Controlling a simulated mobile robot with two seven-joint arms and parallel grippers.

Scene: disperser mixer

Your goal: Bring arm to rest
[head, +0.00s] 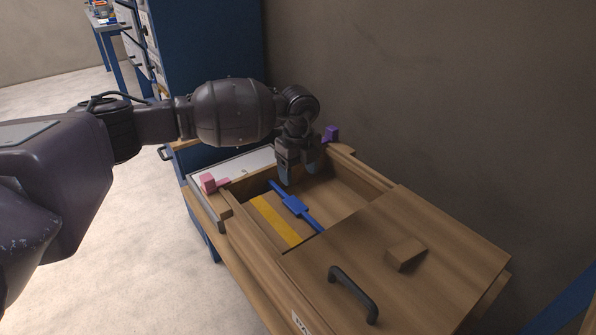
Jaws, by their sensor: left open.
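My left arm comes in from the left and reaches across to the wooden box. My left gripper (300,172) points down over the far left part of the box's open section, its jaws apart and nothing seen between them. The wooden box (247,225) stands on a bench. Inside its open part lie a blue tool-like piece (294,205) and a yellow strip (275,220). My right gripper is not in view.
A wooden lid (440,245) with a black handle (354,294) and a small wooden block (405,254) covers the near right part. A pink block (209,183) and a purple block (331,134) sit at the box's edges. A blue cabinet (205,45) and wall stand behind.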

